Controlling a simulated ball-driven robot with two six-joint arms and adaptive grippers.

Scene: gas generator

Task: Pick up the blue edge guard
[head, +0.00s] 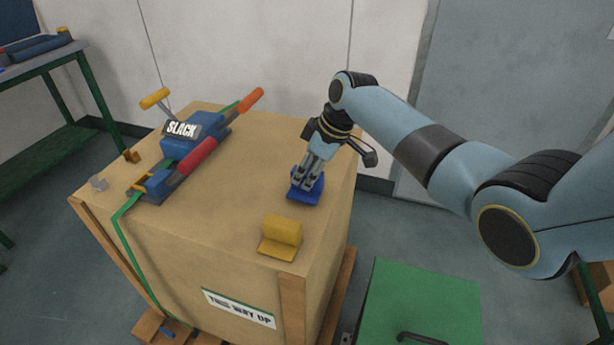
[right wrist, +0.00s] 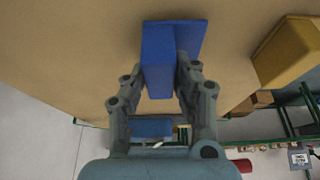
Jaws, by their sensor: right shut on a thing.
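The blue edge guard (head: 304,192) sits on top of the wooden crate (head: 240,205), near its right edge. My right gripper (head: 312,178) comes down on it from above and is shut on its upright part. In the right wrist view the blue edge guard (right wrist: 172,52) shows between the two fingers of the right gripper (right wrist: 168,75), with its flat part beyond them. Whether the guard touches the crate top or is slightly raised is hard to tell. My left gripper is not in view.
A yellow edge guard (head: 281,235) stands nearer on the crate top. A strap tensioner with a "SLACK" label (head: 182,130) and green strap lies at the left. A green box lid (head: 420,305) is at the lower right. A green bench (head: 45,60) stands far left.

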